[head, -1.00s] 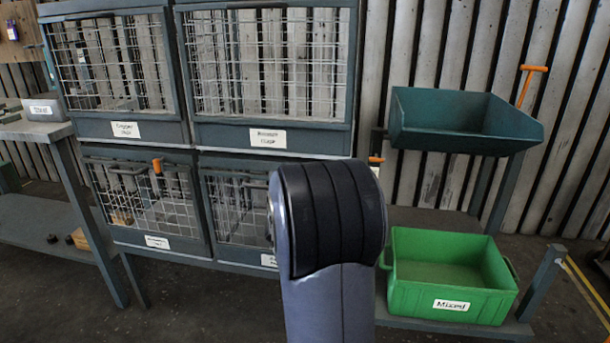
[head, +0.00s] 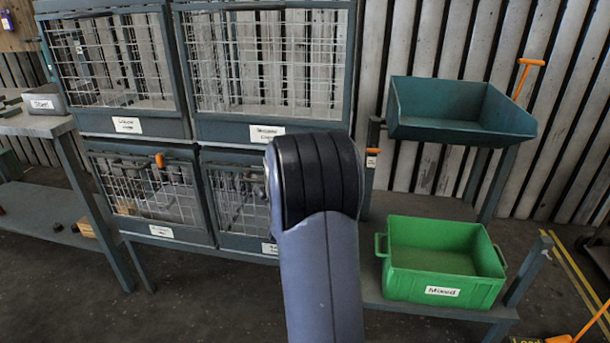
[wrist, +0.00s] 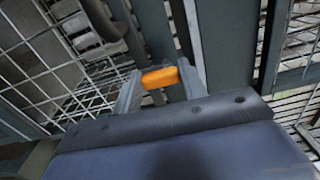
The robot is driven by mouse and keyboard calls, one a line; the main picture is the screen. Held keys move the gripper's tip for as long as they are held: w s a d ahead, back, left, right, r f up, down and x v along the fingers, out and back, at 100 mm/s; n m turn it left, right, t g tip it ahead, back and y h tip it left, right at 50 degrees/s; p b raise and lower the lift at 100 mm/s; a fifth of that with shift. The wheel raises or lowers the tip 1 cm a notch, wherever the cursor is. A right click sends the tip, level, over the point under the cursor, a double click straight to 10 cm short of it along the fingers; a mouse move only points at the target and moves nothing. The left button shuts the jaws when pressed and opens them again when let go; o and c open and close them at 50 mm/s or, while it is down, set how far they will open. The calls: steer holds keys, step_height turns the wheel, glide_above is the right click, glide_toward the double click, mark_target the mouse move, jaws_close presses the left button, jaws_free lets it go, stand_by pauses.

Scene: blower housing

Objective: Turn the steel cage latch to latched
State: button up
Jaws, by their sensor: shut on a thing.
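My gripper (wrist: 160,82) is in the wrist view with its two fingers closed on an orange latch handle (wrist: 160,77). The handle lies across between the fingertips, beside a grey frame post, with cage mesh to the left and right. In the head view my own arm link hides the gripper. An orange latch handle (head: 159,160) shows there at the top of the lower left cage (head: 209,215); I cannot tell whether it is the one held. The cage labels are too blurred to read.
Two upper cages stand above the lower ones. A teal tray (head: 460,125) and a green bin (head: 440,284) marked Mixed stand on a rack at right. A grey bin (head: 43,103) marked Steel sits on the left bench. An orange-handled tool (head: 590,322) is at the lower right floor.

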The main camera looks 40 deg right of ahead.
steer(key=shift+n, duration=0.3)
steer(key=o, duration=1)
steer(key=p+v, duration=0.1)
steer(key=v, duration=0.9)
steer(key=shift+s+a, duration=0.25)
steer(key=shift+s, duration=0.05)
